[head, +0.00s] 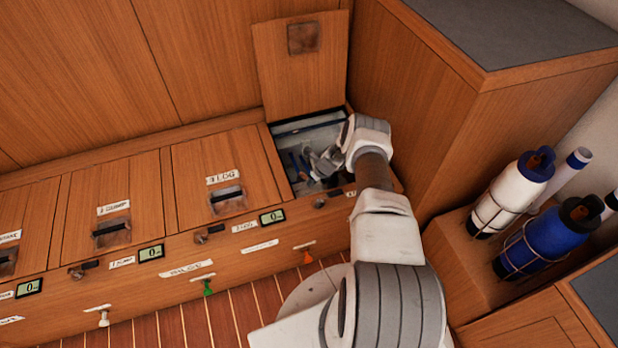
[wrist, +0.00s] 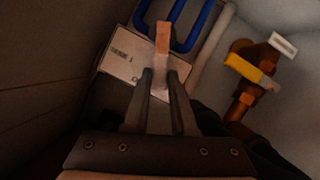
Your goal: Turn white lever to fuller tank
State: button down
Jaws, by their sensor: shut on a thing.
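My gripper (head: 322,165) reaches down into the open locker at the right end of the bench in the head view. In the wrist view my gripper (wrist: 160,78) is shut on a narrow pale lever (wrist: 162,40), whose far end looks orange-tinted and whose part between the fingertips looks white. I take it for the white lever; its pivot is hidden. A white box with small print (wrist: 122,64) lies just left of the fingertips. Small displays on the bench front (head: 272,217) (head: 151,253) appear to show a 0; I cannot tell which tank is fuller.
A brass valve with a yellow handle (wrist: 250,70) stands right of my gripper. Blue tubing (wrist: 186,25) and a pale pipe (wrist: 214,45) run beyond the fingertips. The raised hatch lid (head: 300,75) leans behind the opening. Bottles (head: 513,190) stand in a rack at right.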

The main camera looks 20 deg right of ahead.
jog(key=shift+d, duration=0.2)
jog(key=c, duration=0.8)
grip_release()
jog(key=shift+s, duration=0.1)
jog(key=shift+o, duration=0.4)
jog(key=shift+a, duration=0.1)
jog(key=shift+r, duration=0.1)
jog(key=p+v, duration=0.7)
jog(key=v, duration=1)
jog(key=shift+r, duration=0.15)
